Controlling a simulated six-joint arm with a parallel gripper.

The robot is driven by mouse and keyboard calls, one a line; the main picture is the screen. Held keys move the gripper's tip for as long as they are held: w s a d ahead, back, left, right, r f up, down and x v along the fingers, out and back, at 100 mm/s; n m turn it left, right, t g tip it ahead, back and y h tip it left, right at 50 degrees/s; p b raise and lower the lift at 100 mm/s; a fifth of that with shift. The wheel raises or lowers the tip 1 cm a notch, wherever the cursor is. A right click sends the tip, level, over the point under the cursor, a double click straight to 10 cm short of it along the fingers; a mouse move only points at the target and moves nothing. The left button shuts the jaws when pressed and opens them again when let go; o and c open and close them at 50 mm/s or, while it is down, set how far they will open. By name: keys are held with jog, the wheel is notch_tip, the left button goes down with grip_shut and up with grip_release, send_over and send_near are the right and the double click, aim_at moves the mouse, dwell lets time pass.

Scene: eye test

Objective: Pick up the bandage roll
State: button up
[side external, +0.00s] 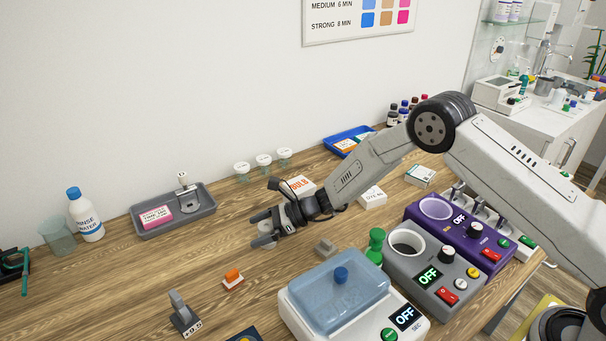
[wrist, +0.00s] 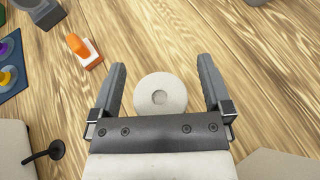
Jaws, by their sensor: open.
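The bandage roll, a round off-white disc with a small grey centre (wrist: 172,88), lies on the wooden table in the wrist view. My gripper (wrist: 162,62) is open, with one finger on each side of the roll and a gap to both. The roll sits back from the fingertips, near the palm edge, whose near side it almost meets in the picture. In the side view my gripper (side external: 261,229) is low over the middle of the table, and the roll is hard to make out beside the fingers. I cannot tell how far above the roll the gripper is.
An orange-and-white block (side external: 232,278) and a grey weight-like stand (side external: 183,314) are nearby. A lidded blue-topped device (side external: 300,307), a grey device (side external: 425,279) and a green-handled piece (side external: 375,246) stand to the right. A grey tray (side external: 205,206) is behind left. Bare wood surrounds the roll.

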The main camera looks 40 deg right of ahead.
jog(key=c, duration=1.3)
jog(key=shift+r, duration=0.15)
jog(key=shift+r, duration=0.85)
jog(key=s+d+r, duration=0.4)
jog(key=s+r, duration=0.7)
jog(key=s, duration=0.2)
jog(key=shift+s, duration=0.2)
